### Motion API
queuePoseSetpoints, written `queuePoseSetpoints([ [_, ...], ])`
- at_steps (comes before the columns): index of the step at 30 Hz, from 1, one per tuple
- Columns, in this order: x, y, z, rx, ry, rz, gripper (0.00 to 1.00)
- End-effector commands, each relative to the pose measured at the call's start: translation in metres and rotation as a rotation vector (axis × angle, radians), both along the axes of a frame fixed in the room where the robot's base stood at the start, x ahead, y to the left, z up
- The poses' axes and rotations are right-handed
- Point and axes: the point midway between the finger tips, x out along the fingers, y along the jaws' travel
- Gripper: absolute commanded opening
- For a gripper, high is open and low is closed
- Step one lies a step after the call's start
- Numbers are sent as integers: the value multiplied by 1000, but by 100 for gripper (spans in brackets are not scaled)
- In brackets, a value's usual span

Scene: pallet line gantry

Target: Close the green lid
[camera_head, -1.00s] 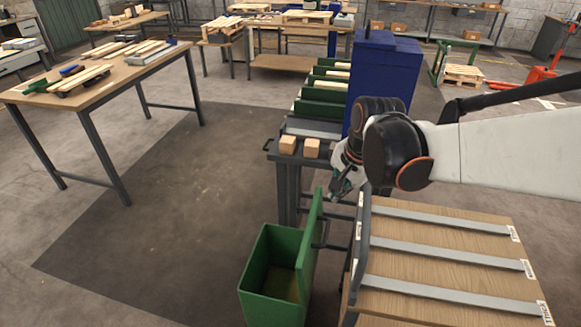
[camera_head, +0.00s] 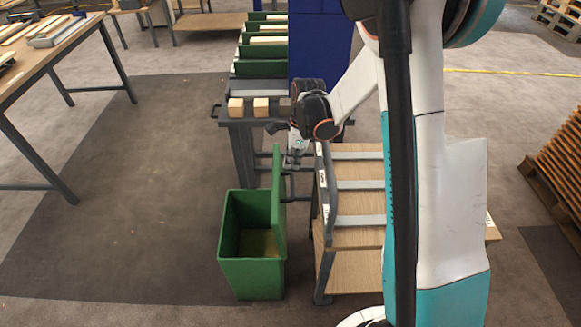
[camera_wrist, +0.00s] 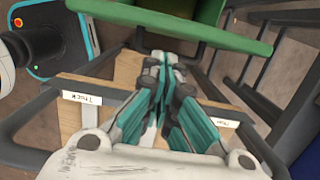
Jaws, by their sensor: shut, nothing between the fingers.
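A green bin (camera_head: 252,275) stands on the floor with its top open. Its green lid (camera_head: 279,195) stands upright along the bin's right side. In the wrist view the lid (camera_wrist: 170,27) shows edge-on as a green bar across the top, with part of the bin (camera_wrist: 195,8) beyond it. My gripper (camera_head: 293,162) is just right of the lid's far upper end, and points down. In the wrist view my gripper (camera_wrist: 165,62) is shut and empty, with its fingertips just short of the lid. I cannot tell whether they touch it.
A wooden-topped rack (camera_head: 355,205) with metal strips stands right of the bin. Behind is a bench with wooden blocks (camera_head: 261,106) and a blue cabinet (camera_head: 318,45). A workbench (camera_head: 45,60) is at the left. The floor left of the bin is clear.

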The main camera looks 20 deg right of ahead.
Motion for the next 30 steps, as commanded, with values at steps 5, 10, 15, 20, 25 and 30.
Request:
queuePoseSetpoints([
  [5, 2, 5, -34, 0, -1, 2, 0],
  [10, 3, 9, -62, 0, -1, 3, 0],
  [15, 4, 11, -80, 0, -1, 3, 0],
  [20, 4, 12, -86, 0, -1, 3, 0],
  [25, 4, 12, -86, 0, -1, 3, 0],
  [30, 4, 13, -86, -1, -1, 3, 0],
])
